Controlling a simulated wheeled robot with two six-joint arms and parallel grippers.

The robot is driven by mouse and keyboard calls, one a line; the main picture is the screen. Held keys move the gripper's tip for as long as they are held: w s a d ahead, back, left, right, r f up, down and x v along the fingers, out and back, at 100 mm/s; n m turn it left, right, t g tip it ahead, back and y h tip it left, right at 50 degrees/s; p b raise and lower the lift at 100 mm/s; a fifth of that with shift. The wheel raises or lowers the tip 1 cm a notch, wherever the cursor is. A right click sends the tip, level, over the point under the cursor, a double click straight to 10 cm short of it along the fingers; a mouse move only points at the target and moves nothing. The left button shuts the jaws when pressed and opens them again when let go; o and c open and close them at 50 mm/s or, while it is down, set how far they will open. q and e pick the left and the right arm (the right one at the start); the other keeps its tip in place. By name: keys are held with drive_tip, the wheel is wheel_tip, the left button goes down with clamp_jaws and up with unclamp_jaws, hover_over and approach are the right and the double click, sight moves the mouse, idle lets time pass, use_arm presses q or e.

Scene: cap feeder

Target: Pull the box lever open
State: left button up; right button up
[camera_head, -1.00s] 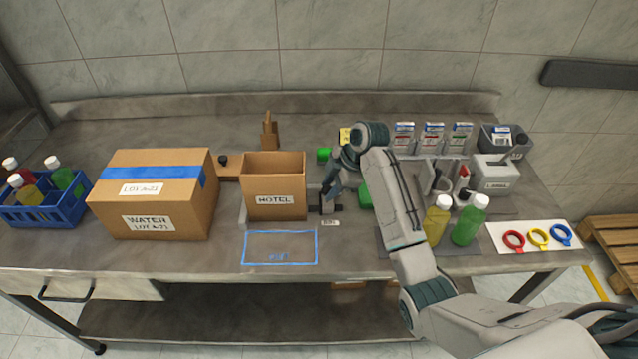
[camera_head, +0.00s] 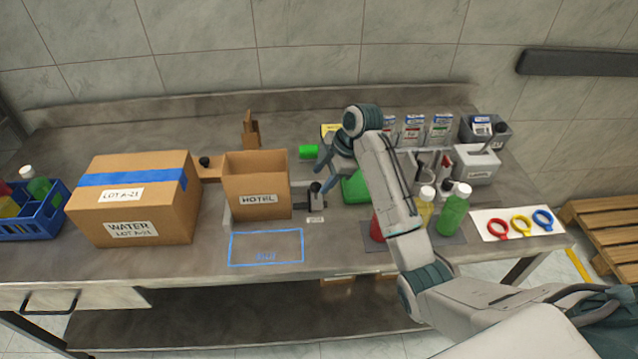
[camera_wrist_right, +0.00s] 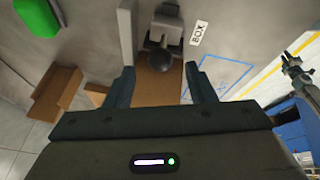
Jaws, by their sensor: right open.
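The box lever (camera_head: 315,188) has a round dark knob and stands on a bracket just right of the open cardboard box marked HOTEL (camera_head: 257,186). A BOX label (camera_head: 316,219) lies in front of it. In the right wrist view the lever's knob (camera_wrist_right: 161,60) shows just beyond the fingertips, roughly centred between them, with the BOX label (camera_wrist_right: 199,32) beside it. My right gripper (camera_head: 324,172) is open and empty, close behind and above the lever in the head view. Its two dark fingers (camera_wrist_right: 158,82) are apart; no contact with the knob shows.
A taped WATER carton (camera_head: 135,200) and a blue crate (camera_head: 38,220) stand at left. A blue taped rectangle (camera_head: 266,247) on the bench front is empty.

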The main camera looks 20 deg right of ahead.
drive_tip(key=v, duration=0.7)
drive_tip(key=shift+r, duration=0.25)
drive_tip(key=shift+s+d, duration=0.1)
drive_tip(key=shift+d, duration=0.05)
